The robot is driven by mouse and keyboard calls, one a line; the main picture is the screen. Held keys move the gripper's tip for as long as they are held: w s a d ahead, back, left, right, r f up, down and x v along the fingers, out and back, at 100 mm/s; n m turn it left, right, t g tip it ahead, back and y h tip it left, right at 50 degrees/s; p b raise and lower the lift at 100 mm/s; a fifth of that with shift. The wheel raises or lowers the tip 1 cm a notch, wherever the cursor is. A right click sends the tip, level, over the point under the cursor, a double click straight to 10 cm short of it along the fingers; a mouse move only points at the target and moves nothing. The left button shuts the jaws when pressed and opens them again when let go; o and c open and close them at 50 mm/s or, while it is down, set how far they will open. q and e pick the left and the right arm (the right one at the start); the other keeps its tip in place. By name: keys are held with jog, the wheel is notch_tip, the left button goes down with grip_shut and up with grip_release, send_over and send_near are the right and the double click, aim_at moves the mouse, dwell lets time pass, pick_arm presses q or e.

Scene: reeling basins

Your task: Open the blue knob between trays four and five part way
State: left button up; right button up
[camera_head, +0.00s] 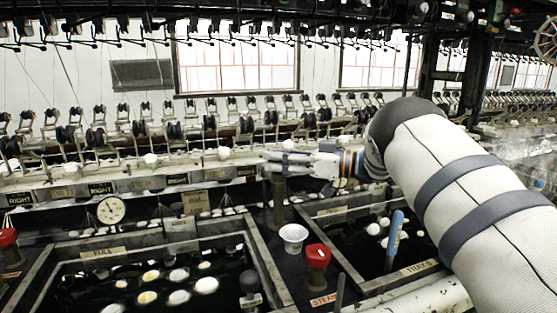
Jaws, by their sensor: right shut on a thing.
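My right gripper (276,161) reaches in from the right, its fingers pointing left. It is closed at the top of a dark brown post (278,203) that stands between the two trays. The fingers cover what is at the head of the post, so the blue knob itself cannot be made out clearly. The left tray (262,250) and the right tray (335,262), with "TRAY 5" lettering at its front, hold dark water and pale cocoons. My left gripper is not in view.
A red knob (317,258) marked STEAM and a white cup (293,238) stand between the trays, in front of the post. A blue handle (394,238) rises at the right tray. A round dial (111,210) and reeling gear line the back.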

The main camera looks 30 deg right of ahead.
dwell(0.4)
jog(key=o, duration=1.2)
jog(key=shift+c, duration=0.2)
jog(key=v, duration=1.2)
